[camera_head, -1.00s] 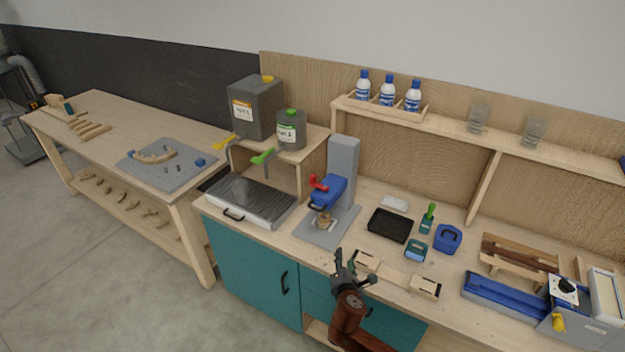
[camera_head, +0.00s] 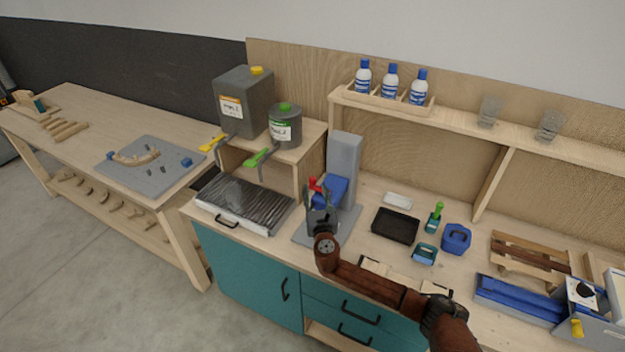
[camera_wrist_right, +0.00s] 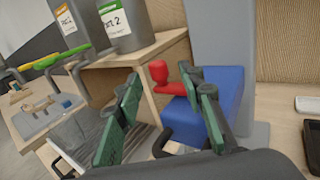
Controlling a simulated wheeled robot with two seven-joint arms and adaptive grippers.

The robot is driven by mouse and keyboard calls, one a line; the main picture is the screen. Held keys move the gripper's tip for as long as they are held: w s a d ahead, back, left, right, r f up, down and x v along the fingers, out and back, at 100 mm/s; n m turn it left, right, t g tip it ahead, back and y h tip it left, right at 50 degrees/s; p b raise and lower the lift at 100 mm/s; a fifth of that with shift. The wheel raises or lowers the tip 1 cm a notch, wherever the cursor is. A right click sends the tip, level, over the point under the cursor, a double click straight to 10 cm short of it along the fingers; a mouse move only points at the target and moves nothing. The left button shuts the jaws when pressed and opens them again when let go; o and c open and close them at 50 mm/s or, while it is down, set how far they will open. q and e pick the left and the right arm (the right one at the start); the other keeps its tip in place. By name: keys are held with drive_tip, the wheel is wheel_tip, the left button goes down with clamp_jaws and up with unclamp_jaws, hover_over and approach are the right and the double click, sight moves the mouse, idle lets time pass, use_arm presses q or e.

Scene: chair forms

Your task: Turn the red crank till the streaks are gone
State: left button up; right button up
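The red crank (camera_head: 314,185) sits on the blue head of a grey stand machine (camera_head: 343,165) on the bench. In the right wrist view the red crank (camera_wrist_right: 168,78) shows ahead, with its knob up and its arm running right toward the blue block (camera_wrist_right: 225,98). My right gripper (camera_head: 317,200) is just in front of the crank in the head view. In the wrist view its green-padded fingers (camera_wrist_right: 160,105) are spread wide and empty, with the crank beyond and between them. I cannot tell any contact. My left gripper is not in view.
A tray with dark streaked film (camera_head: 243,200) lies left of the machine, below two grey containers (camera_head: 245,100) with taps on a wooden riser. A black tray (camera_head: 396,226) and small tools stand to the right. A shelf with bottles (camera_head: 390,83) is behind.

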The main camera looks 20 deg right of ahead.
sight(313, 183)
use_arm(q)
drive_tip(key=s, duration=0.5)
use_arm(e)
drive_tip(key=x, duration=0.3)
drive_tip(key=shift+w+a+f, duration=0.1)
drive_tip(key=shift+w, duration=0.25)
drive_tip(key=shift+w+f, duration=0.35)
drive_tip(key=shift+w, duration=0.5)
drive_tip(key=shift+w+d+r, duration=0.2)
drive_tip(key=shift+d+r, duration=0.05)
drive_tip(key=shift+d, duration=0.15)
drive_tip(key=shift+w, duration=0.1)
drive_tip(key=shift+w+f, duration=0.15)
drive_tip(key=shift+c, duration=0.6)
drive_tip(key=c, duration=0.6)
clamp_jaws()
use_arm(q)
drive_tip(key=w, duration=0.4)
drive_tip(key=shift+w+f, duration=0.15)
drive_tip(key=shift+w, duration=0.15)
use_arm(e)
drive_tip(key=shift+n+y, duration=0.4)
drive_tip(key=shift+y, duration=0.2)
